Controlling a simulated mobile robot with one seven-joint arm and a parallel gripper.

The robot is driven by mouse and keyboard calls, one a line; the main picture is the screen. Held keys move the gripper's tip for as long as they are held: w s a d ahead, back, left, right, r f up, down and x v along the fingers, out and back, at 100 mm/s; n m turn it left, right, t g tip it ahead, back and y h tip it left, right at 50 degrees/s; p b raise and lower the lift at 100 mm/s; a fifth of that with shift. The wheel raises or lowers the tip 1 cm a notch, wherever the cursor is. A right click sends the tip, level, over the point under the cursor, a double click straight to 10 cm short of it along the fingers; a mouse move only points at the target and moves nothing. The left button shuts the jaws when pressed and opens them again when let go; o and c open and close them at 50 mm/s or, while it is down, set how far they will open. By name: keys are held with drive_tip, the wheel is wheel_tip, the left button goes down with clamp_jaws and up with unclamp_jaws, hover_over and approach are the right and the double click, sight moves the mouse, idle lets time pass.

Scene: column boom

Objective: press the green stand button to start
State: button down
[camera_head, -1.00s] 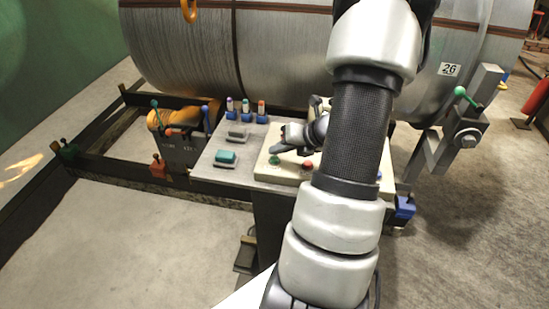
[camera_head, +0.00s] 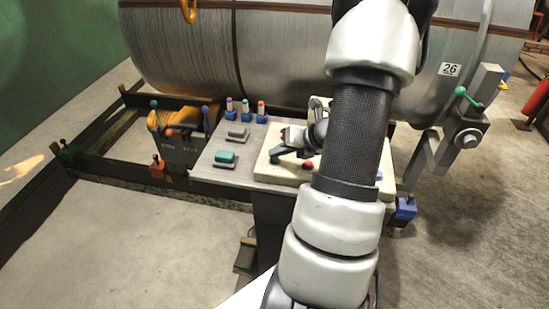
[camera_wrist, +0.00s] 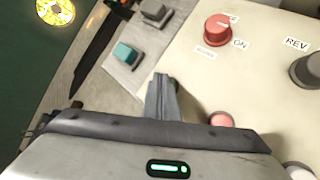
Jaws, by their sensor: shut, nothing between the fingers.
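The green button (camera_head: 274,161) sits on the cream panel (camera_head: 264,175) of the console. In the head view, my gripper (camera_head: 274,155) is shut and empty, with its fingertips at the top of the button, apparently touching it. The view does not show clearly whether the button is pushed in. In the wrist view, my shut fingers (camera_wrist: 163,97) point down to the panel, and the green button is hidden behind them. A red button (camera_head: 308,165) is just right of the fingers; it also shows in the wrist view (camera_wrist: 221,119).
A red knob (camera_wrist: 217,28) and a dark knob (camera_wrist: 308,70) marked REV stand on the panel. A teal block (camera_head: 226,157) and a grey block (camera_head: 237,133) are on the metal plate to the left. A large drum (camera_head: 280,60) fills the space behind the console.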

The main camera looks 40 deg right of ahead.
sight(278, 160)
drive_tip(key=shift+f, duration=0.3)
drive_tip(key=shift+r, duration=0.1)
drive_tip(key=shift+r+p, duration=0.75)
drive_tip(key=shift+r, duration=0.15)
drive_tip(key=shift+r, duration=0.1)
wheel_tip(278, 160, up, 5)
drive_tip(key=p, duration=0.4)
drive_tip(key=shift+p, duration=0.35)
idle(0.5)
